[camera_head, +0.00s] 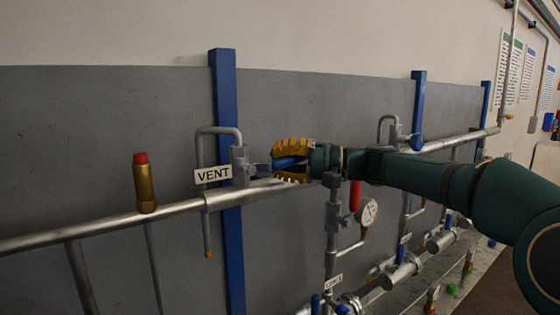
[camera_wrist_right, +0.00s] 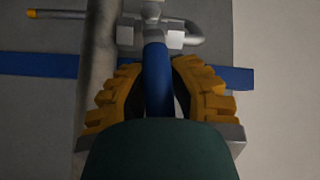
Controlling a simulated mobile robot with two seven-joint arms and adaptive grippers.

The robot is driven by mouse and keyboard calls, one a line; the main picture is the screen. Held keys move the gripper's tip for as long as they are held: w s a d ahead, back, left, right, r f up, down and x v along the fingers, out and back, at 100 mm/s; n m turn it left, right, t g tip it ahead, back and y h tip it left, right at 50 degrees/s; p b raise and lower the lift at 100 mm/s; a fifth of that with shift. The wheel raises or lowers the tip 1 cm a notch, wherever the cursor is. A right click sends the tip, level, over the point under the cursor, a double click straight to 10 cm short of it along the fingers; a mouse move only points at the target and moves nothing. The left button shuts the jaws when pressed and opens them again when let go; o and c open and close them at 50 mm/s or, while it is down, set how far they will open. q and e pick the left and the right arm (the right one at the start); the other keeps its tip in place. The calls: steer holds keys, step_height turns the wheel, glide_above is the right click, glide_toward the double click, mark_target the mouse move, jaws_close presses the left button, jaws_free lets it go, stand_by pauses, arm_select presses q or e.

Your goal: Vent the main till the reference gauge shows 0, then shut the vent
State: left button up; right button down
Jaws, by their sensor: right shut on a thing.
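The vent valve (camera_head: 239,160) stands on the main pipe (camera_head: 120,222), beside a white VENT label (camera_head: 213,174). A bent grey vent pipe (camera_head: 218,131) runs from it and hangs down to a yellowish tip. My right gripper (camera_head: 283,162) is shut on the blue vent handle (camera_wrist_right: 158,85), with yellow ribbed fingers on both sides of it. The handle points from the valve towards my gripper. A round white gauge (camera_head: 368,212) sits below my right arm. Its reading is too small to tell, and I cannot tell whether it is the reference gauge. My left gripper is out of view.
A brass fitting with a red cap (camera_head: 144,182) stands on the main pipe at left. Blue posts (camera_head: 224,90) hold the pipe before a grey panel. Lower valves and pipework (camera_head: 400,275) crowd the right. A red cylinder (camera_head: 354,196) hangs under my arm.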

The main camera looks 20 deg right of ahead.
steer(key=a+r+n+h+p, duration=0.1)
steer(key=r+n+h+p, duration=0.1)
steer(key=h, duration=0.1)
steer(key=s+a+r+n+h+p, duration=0.1)
steer(key=a+n+h+p, duration=0.1)
steer(key=h+p, duration=0.1)
steer(key=a+r+n+h+p, duration=0.1)
steer(key=r+n+h+p, duration=0.1)
steer(key=h+p, duration=0.1)
steer(key=shift+s+a+r+n, duration=0.25)
steer(key=shift+s+r+n, duration=0.05)
steer(key=shift+s+a+n+h+p, duration=0.2)
steer(key=shift+a+n+h+p, duration=0.45)
steer(key=shift+h, duration=0.45)
steer(key=shift+s+a+f+h, duration=0.1)
steer(key=shift+a+f+h, duration=0.05)
steer(key=shift+a+h, duration=0.15)
steer(key=shift+f, duration=0.1)
steer(key=c, duration=0.8)
jaws_free()
steer(key=shift+s, duration=0.15)
steer(key=shift+d, duration=0.1)
